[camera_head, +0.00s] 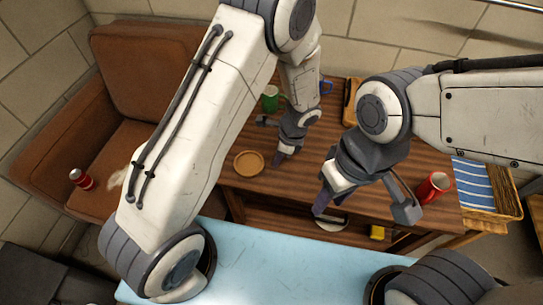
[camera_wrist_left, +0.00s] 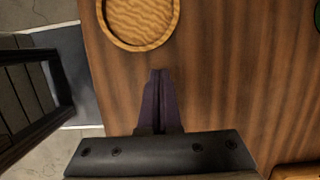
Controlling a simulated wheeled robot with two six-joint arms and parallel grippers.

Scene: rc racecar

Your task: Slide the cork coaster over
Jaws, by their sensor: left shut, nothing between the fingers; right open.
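The round cork coaster (camera_head: 248,165) lies flat on the wooden table (camera_head: 262,185), near its front left edge. It also shows at the top of the left wrist view (camera_wrist_left: 138,18), partly cut off by the frame. My left gripper (camera_head: 278,160) is just to the right of the coaster in the head view. In the left wrist view its fingers (camera_wrist_left: 158,100) are shut together and empty, pointing toward the coaster with a gap of bare wood between. My right gripper (camera_head: 362,207) is open and empty, with its fingers spread over the table's front part.
A green mug (camera_head: 270,98) and a blue mug (camera_head: 326,87) stand farther back. A red mug (camera_head: 433,187) and a tray with a blue striped cloth (camera_head: 474,182) are at the right. A brown armchair (camera_head: 120,137) with a red can (camera_head: 81,179) adjoins the table's left.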

